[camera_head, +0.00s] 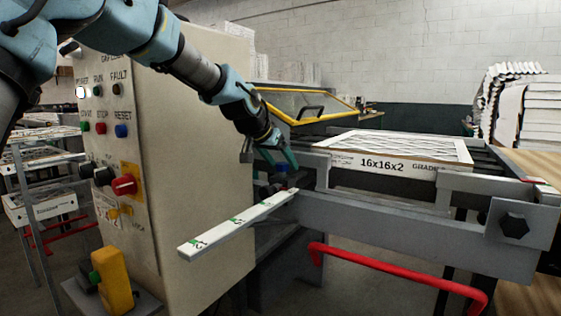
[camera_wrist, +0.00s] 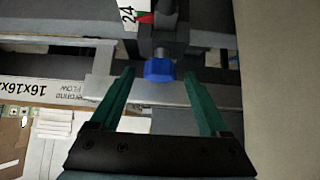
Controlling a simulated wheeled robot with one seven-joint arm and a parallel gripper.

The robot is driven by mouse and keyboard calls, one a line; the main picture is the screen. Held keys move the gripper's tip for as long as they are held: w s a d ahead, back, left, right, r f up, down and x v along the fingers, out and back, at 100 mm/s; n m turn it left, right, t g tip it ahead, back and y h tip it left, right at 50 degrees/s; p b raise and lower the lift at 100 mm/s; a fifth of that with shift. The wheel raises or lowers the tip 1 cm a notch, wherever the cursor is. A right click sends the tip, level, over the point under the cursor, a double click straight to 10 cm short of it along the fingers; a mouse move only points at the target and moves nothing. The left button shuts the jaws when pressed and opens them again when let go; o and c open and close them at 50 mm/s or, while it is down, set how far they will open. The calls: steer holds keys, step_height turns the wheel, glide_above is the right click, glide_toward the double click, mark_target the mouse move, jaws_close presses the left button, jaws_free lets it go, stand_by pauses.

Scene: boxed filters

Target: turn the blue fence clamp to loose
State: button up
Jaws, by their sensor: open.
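The blue fence clamp (camera_wrist: 160,70) is a faceted blue knob below a dark block. In the wrist view it lies between and just beyond the fingertips of my gripper (camera_wrist: 162,75). In the head view the blue clamp (camera_head: 281,167) is small and partly hidden by my gripper (camera_head: 283,158). My gripper is open and empty, with green fingers on either side of the knob's line. I cannot tell whether a finger touches the knob. No loose or tight mark on the clamp can be read.
A white scale bar (camera_head: 238,224) sticks out from the rail. A boxed filter marked 16x16x2 (camera_head: 400,157) lies on the conveyor. A beige control cabinet (camera_head: 190,170) stands close on the left. A red handle (camera_head: 400,272) runs below the rail. A yellow-framed guard (camera_head: 305,104) stands behind.

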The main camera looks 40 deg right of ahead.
jaws_close()
stand_by(0.5)
